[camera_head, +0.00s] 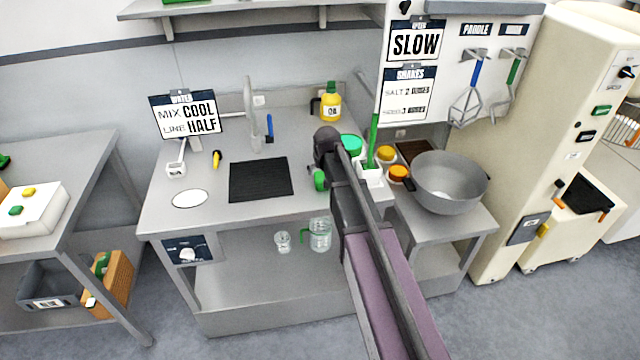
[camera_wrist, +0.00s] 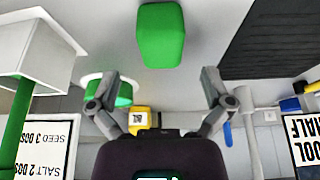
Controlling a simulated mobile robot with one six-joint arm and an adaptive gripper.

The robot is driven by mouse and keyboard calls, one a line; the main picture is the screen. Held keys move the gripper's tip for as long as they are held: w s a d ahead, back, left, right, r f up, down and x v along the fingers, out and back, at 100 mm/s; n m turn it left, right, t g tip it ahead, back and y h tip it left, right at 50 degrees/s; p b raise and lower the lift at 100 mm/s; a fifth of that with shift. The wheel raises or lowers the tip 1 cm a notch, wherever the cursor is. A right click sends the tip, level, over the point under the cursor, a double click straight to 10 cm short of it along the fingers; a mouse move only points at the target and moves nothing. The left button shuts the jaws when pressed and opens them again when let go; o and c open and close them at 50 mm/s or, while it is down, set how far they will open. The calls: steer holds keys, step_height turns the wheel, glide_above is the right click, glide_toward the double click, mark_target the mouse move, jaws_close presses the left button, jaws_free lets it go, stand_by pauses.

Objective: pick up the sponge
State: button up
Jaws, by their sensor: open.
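The green sponge (camera_wrist: 161,36) is a rounded block on the grey worktop, at the top middle of the wrist view. In the head view its green side (camera_head: 319,180) shows just left of my arm, which partly covers it. My gripper (camera_wrist: 160,88) is open and empty, with its two fingers spread. In the wrist view the sponge lies ahead of the fingertips, between their lines and apart from them.
A black mat (camera_head: 260,180) lies left of the sponge. To the right stand a white holder (camera_head: 371,178) with a tall green handle, a round green-topped container (camera_head: 350,145) and a large grey bowl (camera_head: 449,184). A yellow bottle (camera_head: 330,104) stands at the back.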

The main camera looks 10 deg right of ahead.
mark_target(322, 177)
steer(key=shift+b+x, duration=2.2)
steer(key=shift+x, duration=0.3)
steer(key=shift+s+a, duration=0.1)
steer(key=c, duration=1.2)
